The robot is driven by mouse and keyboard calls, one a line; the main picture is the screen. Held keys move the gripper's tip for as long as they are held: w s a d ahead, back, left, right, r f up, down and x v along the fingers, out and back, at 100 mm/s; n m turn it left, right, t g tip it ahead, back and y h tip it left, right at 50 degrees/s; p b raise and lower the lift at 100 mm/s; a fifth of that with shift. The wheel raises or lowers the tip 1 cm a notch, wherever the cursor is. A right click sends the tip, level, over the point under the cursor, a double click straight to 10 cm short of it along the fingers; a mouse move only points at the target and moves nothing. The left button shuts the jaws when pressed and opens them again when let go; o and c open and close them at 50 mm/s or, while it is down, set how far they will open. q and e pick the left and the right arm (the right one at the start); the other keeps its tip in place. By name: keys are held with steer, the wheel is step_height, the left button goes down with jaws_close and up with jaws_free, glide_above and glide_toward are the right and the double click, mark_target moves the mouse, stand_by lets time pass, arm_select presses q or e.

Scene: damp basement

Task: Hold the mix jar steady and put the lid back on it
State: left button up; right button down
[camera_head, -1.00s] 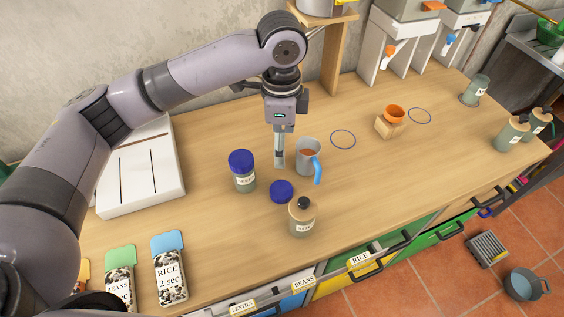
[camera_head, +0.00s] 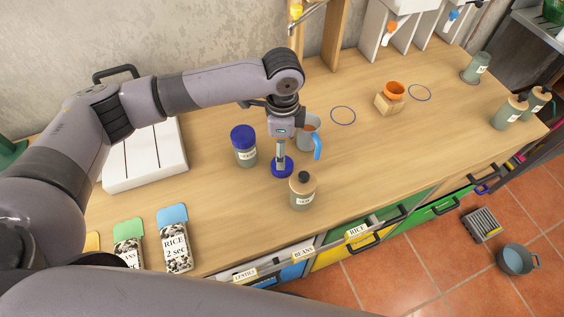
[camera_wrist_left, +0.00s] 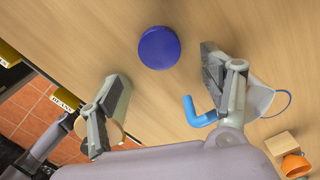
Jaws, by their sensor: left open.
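A loose blue round lid (camera_head: 283,173) lies flat on the wooden counter; it also shows in the left wrist view (camera_wrist_left: 159,48). A glass jar (camera_head: 245,154) with a blue top stands upright just left of it. Its label is too small to read, so I cannot tell if it is the mix jar. My left gripper (camera_head: 281,162) points down over the loose lid. In the left wrist view its fingers (camera_wrist_left: 165,98) are spread, with nothing between them and the lid ahead of them. My right gripper is not in view.
A jar with a cork lid and black knob (camera_head: 302,192) stands close in front. A cup with a blue handle (camera_head: 309,139) is right behind the gripper. An orange funnel (camera_head: 394,91) sits on a wooden block. The counter to the right is mostly clear.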

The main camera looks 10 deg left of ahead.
arm_select(q)
steer(key=shift+f, duration=0.95)
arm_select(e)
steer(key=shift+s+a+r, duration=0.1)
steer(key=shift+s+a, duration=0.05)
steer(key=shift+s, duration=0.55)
arm_select(q)
steer(key=shift+f+p, duration=0.2)
steer(key=shift+p, duration=0.1)
step_height(320, 180, down, 4)
steer(key=shift+r+p, duration=0.15)
steer(key=shift+p, duration=0.5)
steer(key=shift+f, duration=0.55)
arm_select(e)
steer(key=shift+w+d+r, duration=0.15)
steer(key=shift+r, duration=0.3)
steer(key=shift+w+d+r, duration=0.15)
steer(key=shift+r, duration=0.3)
arm_select(q)
steer(key=shift+c, duration=0.3)
